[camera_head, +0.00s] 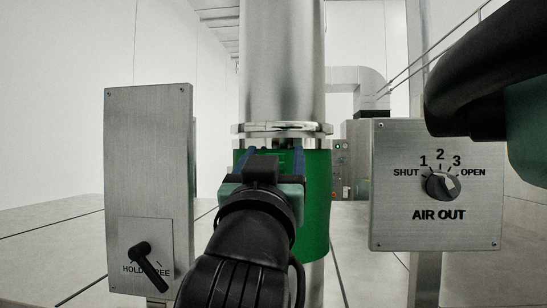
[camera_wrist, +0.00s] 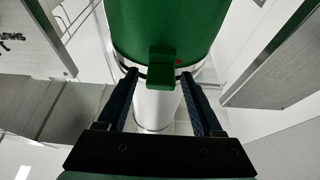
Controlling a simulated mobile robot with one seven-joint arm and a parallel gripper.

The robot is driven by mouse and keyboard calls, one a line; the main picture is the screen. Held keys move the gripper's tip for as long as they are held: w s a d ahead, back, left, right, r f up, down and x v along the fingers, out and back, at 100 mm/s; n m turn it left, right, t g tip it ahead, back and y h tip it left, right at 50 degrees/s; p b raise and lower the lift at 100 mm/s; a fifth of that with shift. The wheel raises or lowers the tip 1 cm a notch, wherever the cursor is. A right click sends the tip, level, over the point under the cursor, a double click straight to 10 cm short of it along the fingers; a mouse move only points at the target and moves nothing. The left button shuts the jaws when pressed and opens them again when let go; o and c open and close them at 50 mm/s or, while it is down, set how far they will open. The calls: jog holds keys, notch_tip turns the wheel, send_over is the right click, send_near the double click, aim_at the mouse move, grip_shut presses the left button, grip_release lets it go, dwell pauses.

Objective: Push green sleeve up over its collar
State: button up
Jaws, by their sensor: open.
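The green sleeve (camera_head: 317,205) is around the vertical metal pipe (camera_head: 283,60). The silvery collar (camera_head: 283,128) sits above the sleeve's top edge, with a narrow dark band between them. My gripper (camera_head: 270,155) is in front of the sleeve's upper part, its blue fingers upright and apart. The wrist view looks inverted; there the sleeve (camera_wrist: 165,25) fills the top and a green tab (camera_wrist: 160,68) projects from it. My fingers (camera_wrist: 158,78) stand open on either side of the tab. Whether they touch the sleeve is unclear. My arm hides the sleeve's lower left.
A metal panel (camera_head: 150,130) with a black HOLD/FREE lever (camera_head: 147,262) stands on the left. An AIR OUT panel (camera_head: 437,225) with a rotary knob (camera_head: 441,186) stands on the right. Open floor shows behind. Part of my own body fills the upper right.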

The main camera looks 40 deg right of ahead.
jog(key=b+v, duration=0.7)
jog(key=v, duration=0.6)
jog(key=shift+r, duration=0.1)
